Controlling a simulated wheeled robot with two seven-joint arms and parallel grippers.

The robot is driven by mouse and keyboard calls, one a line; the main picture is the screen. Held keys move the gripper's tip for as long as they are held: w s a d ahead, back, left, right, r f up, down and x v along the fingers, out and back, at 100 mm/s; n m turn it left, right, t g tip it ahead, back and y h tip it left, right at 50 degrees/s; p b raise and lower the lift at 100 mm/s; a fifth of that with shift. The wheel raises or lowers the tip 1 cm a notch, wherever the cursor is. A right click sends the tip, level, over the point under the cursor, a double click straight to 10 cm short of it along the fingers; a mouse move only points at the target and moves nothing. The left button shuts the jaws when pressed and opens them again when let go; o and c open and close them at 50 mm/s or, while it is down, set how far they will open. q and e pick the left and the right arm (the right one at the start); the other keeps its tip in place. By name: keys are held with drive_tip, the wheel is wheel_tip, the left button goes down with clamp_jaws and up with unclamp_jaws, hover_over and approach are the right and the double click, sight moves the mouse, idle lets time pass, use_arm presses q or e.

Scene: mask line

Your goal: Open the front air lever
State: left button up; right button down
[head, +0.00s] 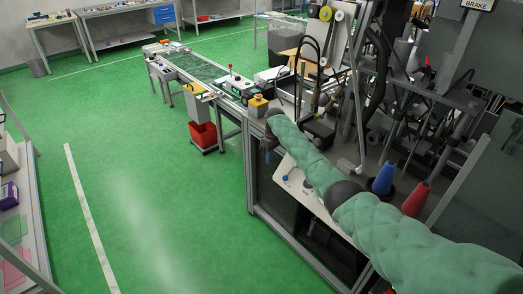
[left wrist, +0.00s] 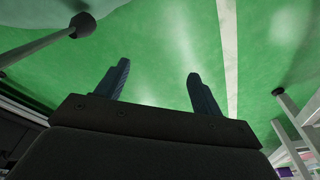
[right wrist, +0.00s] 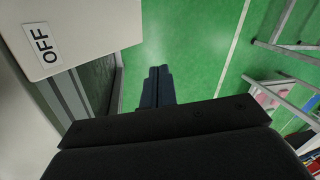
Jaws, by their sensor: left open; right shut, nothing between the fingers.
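A small lever with a blue end (head: 286,177) stands on the pale sloping panel (head: 318,204) on the machine's front, in the head view. I cannot read its label there. My right gripper (head: 267,156) hangs just above and left of this panel, apart from the lever. In the right wrist view its fingers (right wrist: 158,87) are shut together with nothing between them. A pale panel with an "OFF" label (right wrist: 42,43) is at left in that view; no lever shows there. My left gripper (left wrist: 158,85) is open and empty over green floor, and is outside the head view.
A yellow-topped box (head: 258,103) sits on the machine's edge behind my right gripper. Blue (head: 383,179) and red (head: 416,199) cones stand beside my right arm. Green floor at left is clear.

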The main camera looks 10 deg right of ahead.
use_arm(q)
wheel_tip(320, 180, up, 6)
drive_tip(key=w+d+b, duration=0.2)
drive_tip(key=shift+w+b, duration=0.15)
drive_tip(key=shift+b, duration=0.15)
use_arm(e)
drive_tip(key=w+r, duration=0.1)
drive_tip(key=w+a+r, duration=0.2)
drive_tip(key=shift+w+a+r, duration=0.25)
drive_tip(key=shift+w+r, duration=0.05)
drive_tip(key=shift+w, duration=0.05)
use_arm(q)
drive_tip(key=shift+d+r, duration=0.1)
